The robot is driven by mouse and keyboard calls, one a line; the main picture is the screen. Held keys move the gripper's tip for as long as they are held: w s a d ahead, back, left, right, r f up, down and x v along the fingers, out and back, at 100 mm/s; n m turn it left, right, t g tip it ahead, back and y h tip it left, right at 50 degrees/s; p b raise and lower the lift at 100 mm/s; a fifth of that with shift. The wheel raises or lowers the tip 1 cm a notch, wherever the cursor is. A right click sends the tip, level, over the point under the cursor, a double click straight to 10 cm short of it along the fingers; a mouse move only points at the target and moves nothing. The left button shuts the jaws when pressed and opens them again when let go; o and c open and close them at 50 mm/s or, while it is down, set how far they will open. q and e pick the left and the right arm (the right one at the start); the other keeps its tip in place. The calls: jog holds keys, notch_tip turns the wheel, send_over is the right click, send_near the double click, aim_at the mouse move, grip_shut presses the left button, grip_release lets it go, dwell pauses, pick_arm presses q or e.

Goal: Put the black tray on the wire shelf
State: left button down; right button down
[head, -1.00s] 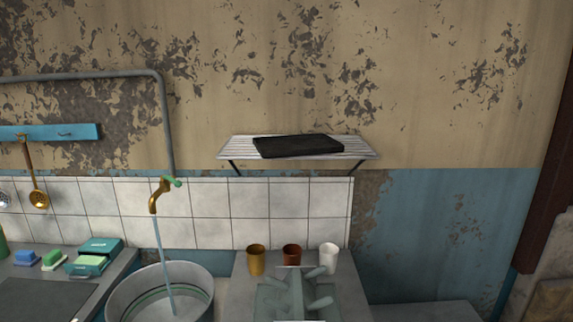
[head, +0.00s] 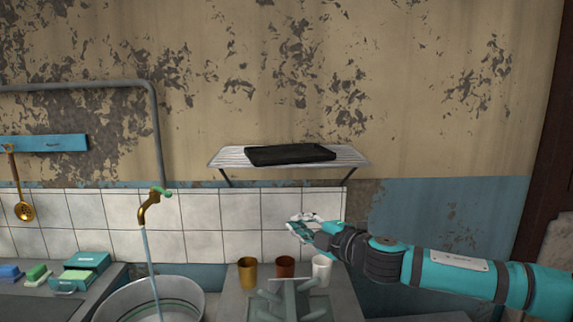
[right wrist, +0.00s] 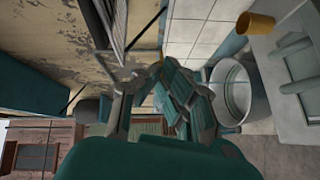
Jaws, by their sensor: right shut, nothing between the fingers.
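The black tray (head: 290,154) lies flat on the wire shelf (head: 232,157), which is fixed to the wall in the middle of the head view. My right gripper (head: 292,222) is below the shelf, in front of the white tiles, apart from the tray and empty. In the right wrist view its fingers (right wrist: 158,75) are shut with nothing between them. The shelf's edge (right wrist: 118,25) shows at the top of that view; the tray cannot be made out there. My left gripper is not in view.
Below my right gripper stand a mustard cup (head: 248,273), a brown cup (head: 285,267) and a white cup (head: 321,270), behind a grey-green rack (head: 290,300). A running tap (head: 150,205) pours into a metal tub (head: 185,292). The wall above the shelf is clear.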

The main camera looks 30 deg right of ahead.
jog(key=s+d+r+n+y, duration=0.1)
jog(key=s+r+n, duration=0.1)
jog(key=r, duration=0.4)
jog(key=s+d+r+n, duration=0.1)
jog(key=r+n, duration=0.1)
jog(key=r, duration=0.4)
jog(key=w+p, duration=1.3)
jog(key=p, duration=0.3)
jog(key=shift+d+t+p, duration=0.4)
jog(key=shift+d, duration=0.05)
jog(key=shift+f, duration=0.1)
